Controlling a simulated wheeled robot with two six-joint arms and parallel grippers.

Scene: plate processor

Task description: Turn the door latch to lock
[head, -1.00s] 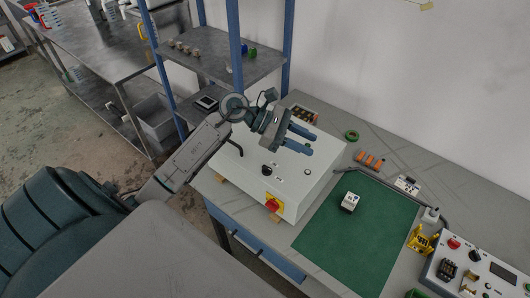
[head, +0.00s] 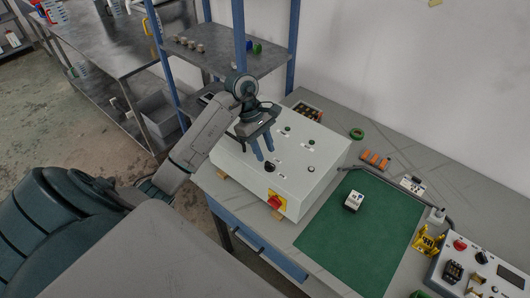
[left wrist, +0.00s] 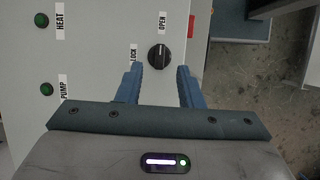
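The door latch is a round black knob (left wrist: 158,56) on the white box's panel, between the labels LOCK (left wrist: 134,54) and OPEN (left wrist: 162,23). It also shows in the head view (head: 270,167). I cannot clearly tell which label it points to. My left gripper (head: 264,149) points down over the panel close to the knob. In the left wrist view the two blue fingers (left wrist: 159,72) are apart, one on each side of and just short of the knob, with nothing between their tips. My right gripper is not in view.
The white box (head: 315,185) stands on the grey bench and has a red-and-yellow switch (head: 275,202) on its front. Green HEAT (left wrist: 41,20) and PUMP (left wrist: 46,89) buttons are on the panel. A green mat (head: 350,250) lies right of the box. A blue-posted shelf (head: 230,55) stands behind.

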